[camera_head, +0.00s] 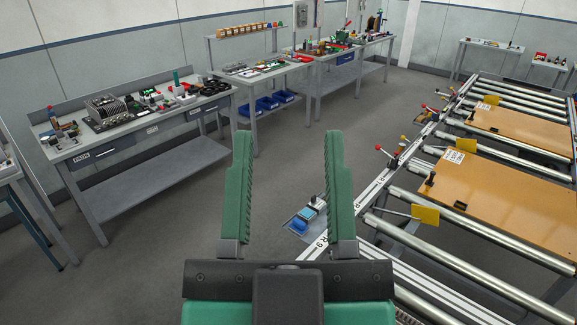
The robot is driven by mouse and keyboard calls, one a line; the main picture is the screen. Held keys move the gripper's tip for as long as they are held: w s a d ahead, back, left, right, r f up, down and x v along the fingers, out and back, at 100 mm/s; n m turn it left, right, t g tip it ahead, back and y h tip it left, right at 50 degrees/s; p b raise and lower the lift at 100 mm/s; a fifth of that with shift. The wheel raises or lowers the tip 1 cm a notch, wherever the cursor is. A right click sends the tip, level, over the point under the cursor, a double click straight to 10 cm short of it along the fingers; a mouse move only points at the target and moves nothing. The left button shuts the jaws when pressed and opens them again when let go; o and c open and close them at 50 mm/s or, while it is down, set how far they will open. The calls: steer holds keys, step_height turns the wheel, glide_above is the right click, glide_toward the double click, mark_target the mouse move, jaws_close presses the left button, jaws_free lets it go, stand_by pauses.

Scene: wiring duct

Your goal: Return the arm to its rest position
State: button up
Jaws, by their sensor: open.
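My gripper (288,190) is in the lower middle of the head view. Its two green ridged fingers point up and away, stand wide apart, and hold nothing. Grey floor shows between them. The fingertips are clear of the benches and of the rail frame. The rest of my arm behind the gripper is mostly out of view.
A workbench (152,122) with parts stands at the left, and more benches (262,72) line the back wall. At the right is a frame of metal rollers (480,232) with wooden boards (506,192) and yellow tags (425,215). Open floor (180,215) lies between.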

step_height(320, 180, up, 16)
steer(key=p, duration=1.6)
steer(key=shift+r, duration=0.25)
steer(key=shift+o, duration=1)
steer(key=shift+w+a+f, duration=0.1)
steer(key=shift+f, duration=0.25)
steer(key=o, duration=0.5)
steer(key=shift+f, duration=0.1)
